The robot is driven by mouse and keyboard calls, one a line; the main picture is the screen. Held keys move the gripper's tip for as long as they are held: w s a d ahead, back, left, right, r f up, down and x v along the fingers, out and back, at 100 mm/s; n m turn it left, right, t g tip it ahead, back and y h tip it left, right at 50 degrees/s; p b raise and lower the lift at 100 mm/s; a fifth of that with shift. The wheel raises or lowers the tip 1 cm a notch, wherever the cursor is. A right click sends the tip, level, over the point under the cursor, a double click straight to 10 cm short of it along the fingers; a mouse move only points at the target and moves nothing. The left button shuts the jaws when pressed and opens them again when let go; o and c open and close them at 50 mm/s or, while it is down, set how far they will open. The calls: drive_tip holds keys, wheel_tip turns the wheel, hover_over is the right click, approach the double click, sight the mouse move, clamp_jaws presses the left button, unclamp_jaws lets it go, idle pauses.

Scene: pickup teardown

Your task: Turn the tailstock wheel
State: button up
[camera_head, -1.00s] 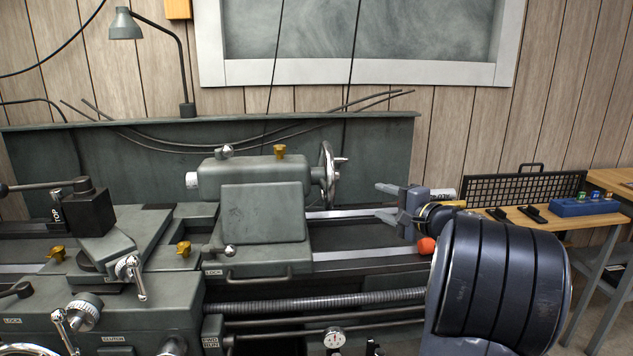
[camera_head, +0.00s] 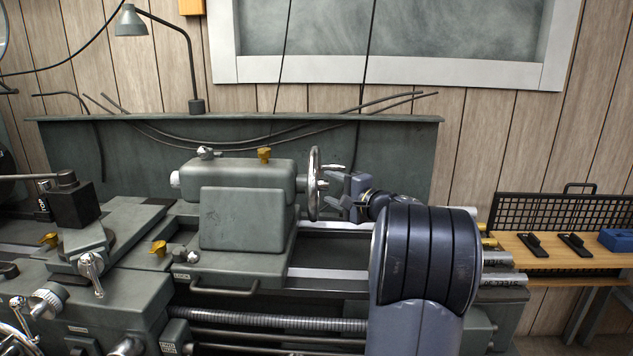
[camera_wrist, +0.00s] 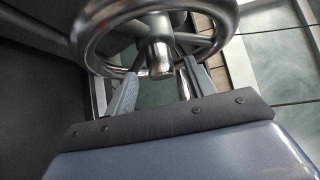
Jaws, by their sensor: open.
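The tailstock wheel (camera_head: 313,184) is a shiny metal handwheel at the right end of the grey-green tailstock (camera_head: 243,215). In the wrist view the wheel (camera_wrist: 88,58) fills the top, with its hub in the middle. My gripper (camera_head: 330,185) is just right of the wheel, its fingers pointing left toward it. In the wrist view my gripper (camera_wrist: 155,80) has its two fingers apart, reaching up to the wheel's lower rim near a metal handle (camera_wrist: 183,85). Whether the fingers touch the rim or handle I cannot tell.
The lathe bed rails (camera_head: 330,278) run below the wheel. A back panel (camera_head: 400,150) stands behind the lathe. Metal bars (camera_head: 497,260) lie at the right, by a wooden bench (camera_head: 530,247) with black parts and a mesh rack (camera_head: 570,210). A lamp (camera_head: 130,22) stands at the back left.

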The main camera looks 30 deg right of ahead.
sight(318, 184)
drive_tip(key=w, duration=0.5)
drive_tip(key=shift+w+a+f+p, duration=0.15)
drive_tip(key=shift+w+a+p, duration=0.2)
drive_tip(key=shift+w+p, duration=0.05)
drive_tip(key=shift+c, duration=0.2)
drive_tip(key=shift+f, duration=0.1)
clamp_jaws()
